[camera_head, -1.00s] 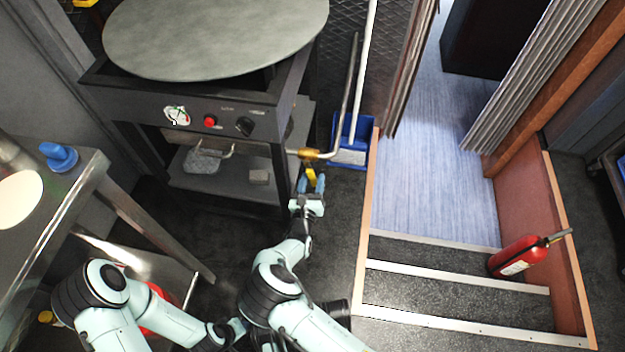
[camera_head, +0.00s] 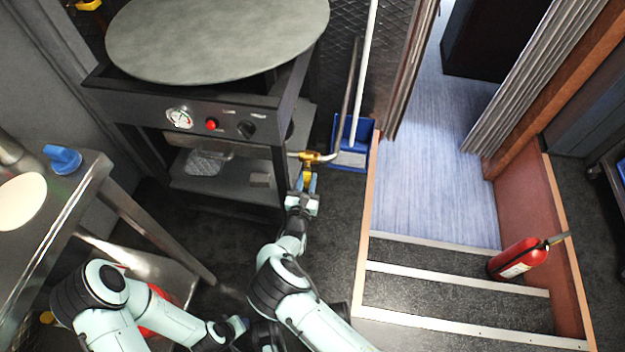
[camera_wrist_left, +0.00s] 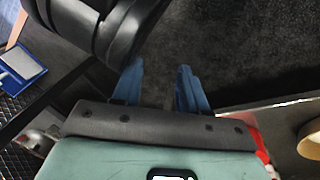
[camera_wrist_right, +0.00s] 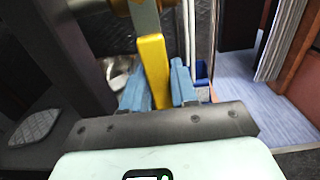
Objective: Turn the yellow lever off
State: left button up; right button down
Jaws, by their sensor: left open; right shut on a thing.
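The yellow lever (camera_wrist_right: 154,70) hangs from a brass valve (camera_head: 308,157) on the pipe at the right front leg of the griddle stand. The lever also shows in the head view (camera_head: 307,174), pointing down toward me. My right gripper (camera_head: 306,188) is shut on the lever. In the right wrist view its blue fingers (camera_wrist_right: 159,88) stand on both sides of the lever's lower part. My left gripper (camera_wrist_left: 157,85) is open and empty over dark floor. In the head view it is low at the bottom, partly hidden by my right arm.
The griddle stand (camera_head: 205,115) has a gauge, a red button and a black knob. A blue dustpan (camera_head: 352,150) with a pole stands right of the valve. A metal table (camera_head: 85,185) is at left. Steps (camera_head: 450,285) and a fire extinguisher (camera_head: 520,258) are at right.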

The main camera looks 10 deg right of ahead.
aim_at(306, 182)
jog(key=shift+a, duration=0.15)
jog(key=c, duration=1)
grip_release()
jog(key=shift+o, duration=0.2)
jog(key=p+v, duration=0.1)
jog(key=v, duration=0.4)
jog(key=shift+a+r+p, duration=0.1)
jog(key=shift+p, duration=0.3)
pick_arm(q)
jog(key=r, duration=0.1)
jog(key=d+r+p, duration=0.1)
jog(key=r, duration=0.1)
jog(key=d+r, duration=0.1)
jog(key=r, duration=0.1)
jog(key=shift+d+p, duration=0.1)
jog(key=shift+p, duration=0.3)
pick_arm(e)
jog(key=v, duration=0.8)
jog(key=shift+s, duration=0.15)
